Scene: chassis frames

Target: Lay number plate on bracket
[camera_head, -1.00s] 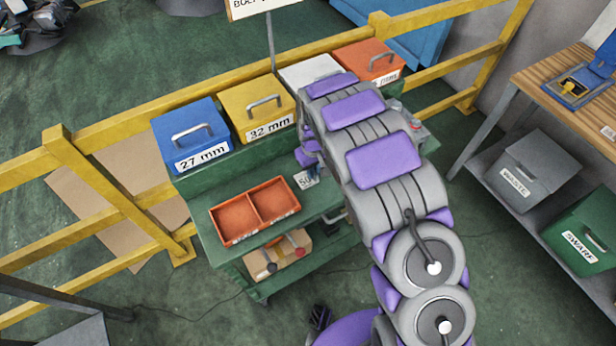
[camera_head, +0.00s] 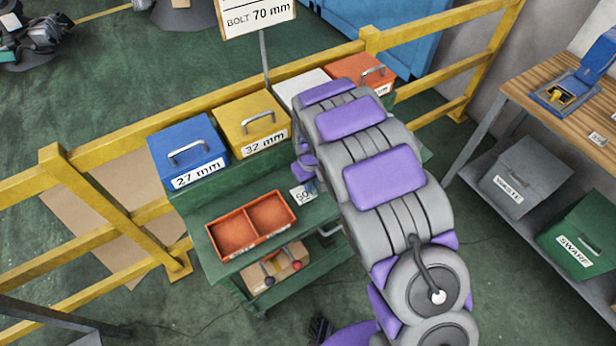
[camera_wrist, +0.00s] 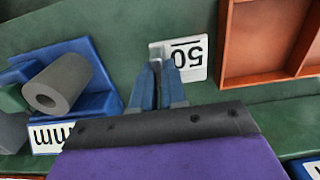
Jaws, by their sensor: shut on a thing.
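The white number plate (camera_wrist: 186,60), marked 50, lies at the tips of my gripper (camera_wrist: 158,78) in the wrist view, its figures upside down. The number plate also shows in the head view (camera_head: 303,195), right of the orange tray. My gripper's blue fingers are close together and shut at the plate's near edge. A small grey piece shows beside the plate's left edge. I cannot tell whether the plate touches the green surface behind it. My arm covers part of the bench in the head view. I cannot make out the bracket for certain.
The two-part orange tray (camera_head: 252,225) is empty on the green bench. Blue (camera_head: 187,150), yellow (camera_head: 251,125), white and orange bins stand along the back. A grey hollow cylinder (camera_wrist: 58,85) rests on a blue block (camera_wrist: 100,75) left of my gripper.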

